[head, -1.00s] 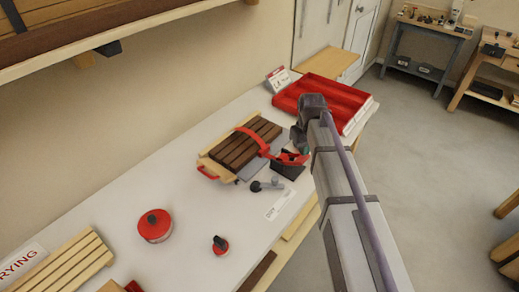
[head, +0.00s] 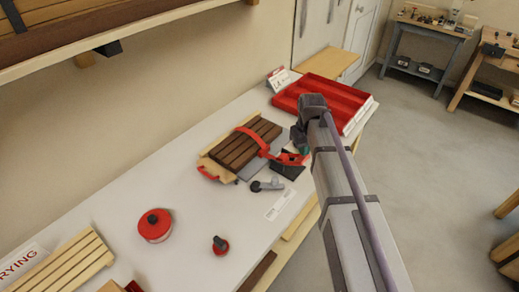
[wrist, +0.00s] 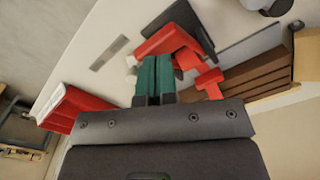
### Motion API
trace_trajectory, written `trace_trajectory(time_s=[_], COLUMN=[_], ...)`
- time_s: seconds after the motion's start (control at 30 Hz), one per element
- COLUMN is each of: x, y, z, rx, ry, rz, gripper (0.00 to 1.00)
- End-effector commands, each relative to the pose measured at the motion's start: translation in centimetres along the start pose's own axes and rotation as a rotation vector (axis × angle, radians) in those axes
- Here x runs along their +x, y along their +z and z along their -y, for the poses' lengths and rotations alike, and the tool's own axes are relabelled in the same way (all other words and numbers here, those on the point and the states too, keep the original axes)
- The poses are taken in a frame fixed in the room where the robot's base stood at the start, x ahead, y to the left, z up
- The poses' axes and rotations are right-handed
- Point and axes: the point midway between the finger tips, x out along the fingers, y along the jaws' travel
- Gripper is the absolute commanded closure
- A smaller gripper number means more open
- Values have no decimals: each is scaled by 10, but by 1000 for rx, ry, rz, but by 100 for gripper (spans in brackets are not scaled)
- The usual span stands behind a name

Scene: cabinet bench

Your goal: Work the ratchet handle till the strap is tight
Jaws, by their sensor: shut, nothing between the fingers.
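A red strap (head: 262,143) runs over a stack of dark brown wooden slats (head: 240,148) on the white bench. At its right end is the ratchet, with a red handle (head: 291,158) on a black base (head: 287,171). In the wrist view the red handle (wrist: 168,40) lies just beyond my fingertips, with the strap end (wrist: 209,78) to the right. My gripper (wrist: 155,62) has green fingers pressed together with nothing between them. It is close to the handle; I cannot tell whether it touches. In the head view my arm mostly hides the gripper.
A red tray (head: 335,98) stands behind at the bench's right end. A small dark-and-grey tool (head: 266,185) lies before the ratchet. Bench between is clear.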

Motion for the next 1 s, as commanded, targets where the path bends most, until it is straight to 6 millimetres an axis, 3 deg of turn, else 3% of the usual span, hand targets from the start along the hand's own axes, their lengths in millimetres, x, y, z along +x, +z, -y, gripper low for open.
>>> trace_trajectory(time_s=[0.23,1.0], x=[5,60], y=[0,6], z=[0,-4], rx=[0,0], ry=[0,0], rz=[0,0], gripper=[100,100])
